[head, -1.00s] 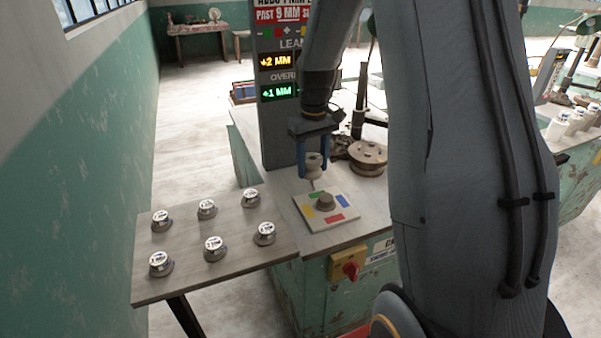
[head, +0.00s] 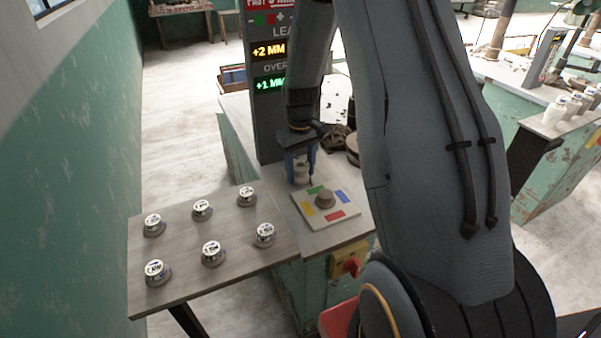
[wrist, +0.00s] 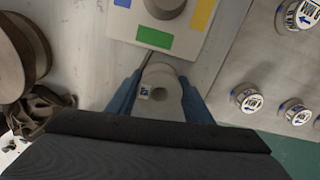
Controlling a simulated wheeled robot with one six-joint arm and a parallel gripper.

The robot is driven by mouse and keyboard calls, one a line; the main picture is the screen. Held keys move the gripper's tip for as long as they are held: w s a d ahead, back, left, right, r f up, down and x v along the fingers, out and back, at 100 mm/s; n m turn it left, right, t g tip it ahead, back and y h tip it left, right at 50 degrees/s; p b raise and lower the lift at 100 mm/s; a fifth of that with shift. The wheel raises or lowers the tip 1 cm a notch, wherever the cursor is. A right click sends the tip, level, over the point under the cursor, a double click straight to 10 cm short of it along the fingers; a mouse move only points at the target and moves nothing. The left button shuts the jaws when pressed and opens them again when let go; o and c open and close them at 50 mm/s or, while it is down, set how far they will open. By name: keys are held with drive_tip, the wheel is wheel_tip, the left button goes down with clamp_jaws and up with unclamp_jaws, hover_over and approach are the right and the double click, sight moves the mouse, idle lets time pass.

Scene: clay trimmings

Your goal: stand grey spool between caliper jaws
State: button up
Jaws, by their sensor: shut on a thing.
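My gripper (head: 301,165) is shut on a pale grey spool (head: 301,174), with one blue finger on each side of it. A thin dark rod (wrist: 142,69) shows beside the spool in the wrist view. I cannot make out the caliper jaws.
A white board (head: 306,215) with coloured patches and a grey knob (head: 324,200) stands in front of the gripper. Several labelled weights sit on the side table (head: 230,228). A display post (head: 270,120) rises behind. A brown reel (wrist: 18,60) and clay scraps (wrist: 40,108) lie nearby.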

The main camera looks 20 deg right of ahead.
drive_tip(key=shift+f, duration=0.75)
drive_tip(key=shift+f, duration=0.1)
drive_tip(key=o, duration=1.2)
